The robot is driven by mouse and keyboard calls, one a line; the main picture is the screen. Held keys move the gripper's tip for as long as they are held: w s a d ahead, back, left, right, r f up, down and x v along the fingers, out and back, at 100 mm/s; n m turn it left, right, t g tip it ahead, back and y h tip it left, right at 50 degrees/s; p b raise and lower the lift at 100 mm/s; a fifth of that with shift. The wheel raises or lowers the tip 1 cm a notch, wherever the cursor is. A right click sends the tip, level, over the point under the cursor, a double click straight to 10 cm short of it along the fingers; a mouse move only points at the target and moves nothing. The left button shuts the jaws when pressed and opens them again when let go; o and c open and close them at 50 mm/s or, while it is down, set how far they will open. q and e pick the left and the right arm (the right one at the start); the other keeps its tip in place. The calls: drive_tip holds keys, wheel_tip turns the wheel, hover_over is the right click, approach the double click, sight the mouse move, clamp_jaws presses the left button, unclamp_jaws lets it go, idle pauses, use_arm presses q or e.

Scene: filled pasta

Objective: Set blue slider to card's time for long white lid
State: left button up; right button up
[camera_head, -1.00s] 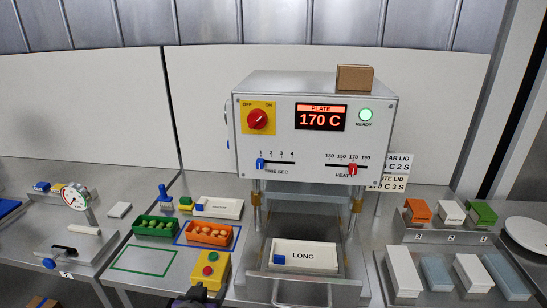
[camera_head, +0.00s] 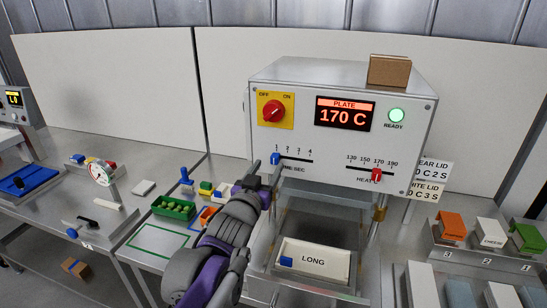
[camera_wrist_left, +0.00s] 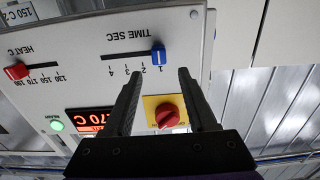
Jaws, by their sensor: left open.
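The blue slider (camera_head: 275,158) sits at the 1 mark of the TIME SEC scale on the press front. In the left wrist view the blue slider (camera_wrist_left: 158,54) is also at 1. My left gripper (camera_head: 264,180) is just below and left of it in the head view. In the left wrist view my gripper (camera_wrist_left: 159,78) is open and empty, with the slider ahead between the fingertip lines; contact is not visible. The partly hidden white lid card (camera_head: 428,191) reads 3 S. A long white lid (camera_head: 315,260) marked LONG lies in the tray under the press. My right gripper is out of view.
The red heat slider (camera_head: 376,175) is near 170, and the red power knob (camera_head: 273,111) is above the time scale. The display (camera_head: 343,114) reads 170 C and the READY lamp (camera_head: 397,115) is lit green. A cardboard box (camera_head: 389,71) sits on top.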

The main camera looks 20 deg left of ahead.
sight(274, 157)
use_arm(q)
drive_tip(key=shift+w+d, duration=0.1)
drive_tip(key=shift+w, duration=2.55)
clamp_jaws()
